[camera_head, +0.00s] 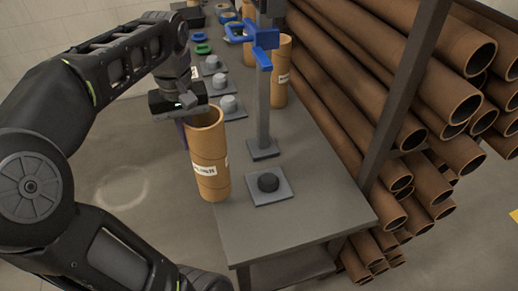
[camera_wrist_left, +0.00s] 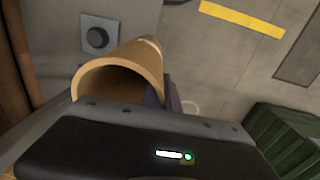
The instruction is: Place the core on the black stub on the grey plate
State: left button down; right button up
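A brown cardboard core (camera_head: 208,165) with a white label is upright near the table's left edge. Its open end (camera_wrist_left: 122,82) faces the left wrist camera. My left gripper (camera_head: 183,132) is beside the core's upper left. A purple finger shows along the core's side in the left wrist view (camera_wrist_left: 162,94); the contact is hidden, so I cannot tell whether it grips the core. A grey plate (camera_head: 284,194) with a black stub (camera_head: 268,182) lies on the table, right of the core. The stub is bare and also shows in the left wrist view (camera_wrist_left: 97,38). My right gripper is not in view.
A grey post with a blue top (camera_head: 264,110) stands behind the black stub. Another core (camera_head: 280,85) stands behind that post. Grey stubs on plates (camera_head: 229,105) line the table's left side. Stacked brown tubes (camera_head: 400,80) fill the right. The table's front (camera_head: 310,215) is clear.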

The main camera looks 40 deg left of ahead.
pick_arm(q)
jog(key=w+d, duration=0.7)
jog(key=w, duration=0.4)
jog(key=shift+d, duration=0.4)
jog(key=shift+w, duration=0.15)
jog(key=f, duration=0.2)
jog(key=w+d+f+p, duration=0.1)
jog(key=shift+w+f, duration=0.1)
jog(key=shift+f, duration=0.3)
